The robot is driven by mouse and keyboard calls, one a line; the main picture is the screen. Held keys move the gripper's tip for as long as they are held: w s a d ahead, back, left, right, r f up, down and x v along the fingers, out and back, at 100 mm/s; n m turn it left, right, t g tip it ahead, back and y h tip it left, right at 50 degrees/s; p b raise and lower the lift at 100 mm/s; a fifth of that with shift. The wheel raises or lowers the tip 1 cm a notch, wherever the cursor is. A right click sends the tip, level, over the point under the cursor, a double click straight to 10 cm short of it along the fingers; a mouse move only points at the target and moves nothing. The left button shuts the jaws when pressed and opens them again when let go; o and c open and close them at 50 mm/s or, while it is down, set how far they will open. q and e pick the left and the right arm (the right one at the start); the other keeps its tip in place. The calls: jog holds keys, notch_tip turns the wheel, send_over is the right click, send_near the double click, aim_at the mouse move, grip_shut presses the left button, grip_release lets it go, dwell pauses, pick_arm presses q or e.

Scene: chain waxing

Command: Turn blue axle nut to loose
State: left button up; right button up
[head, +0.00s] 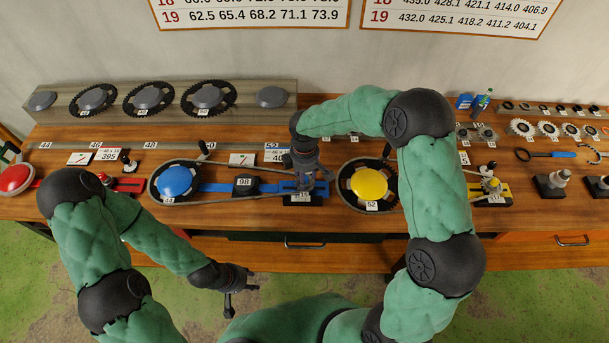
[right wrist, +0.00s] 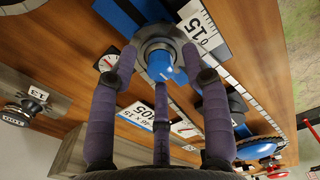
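The blue axle nut (right wrist: 160,66) shows in the right wrist view, on a round grey hub at the end of a blue bar (right wrist: 128,14). My right gripper (right wrist: 160,62) has its three purple fingers spread around the nut, with gaps visible at the left and right fingers. Whether the lower finger touches it I cannot tell. In the head view my right gripper (head: 308,184) is over the blue bar (head: 222,188) near the 15 label and hides the nut. My left gripper (head: 238,288) is empty, its fingers apart, in front of the bench.
A blue-centred chainring (head: 174,182) is left of my right gripper and a yellow-centred one (head: 369,185) is right of it. A chain runs along the blue bar, with a black block labelled 98 (head: 243,184) between. Dark sprockets (head: 208,96) stand behind.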

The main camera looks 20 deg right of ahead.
notch_tip(320, 180, up, 12)
dwell(0.6)
dwell(0.5)
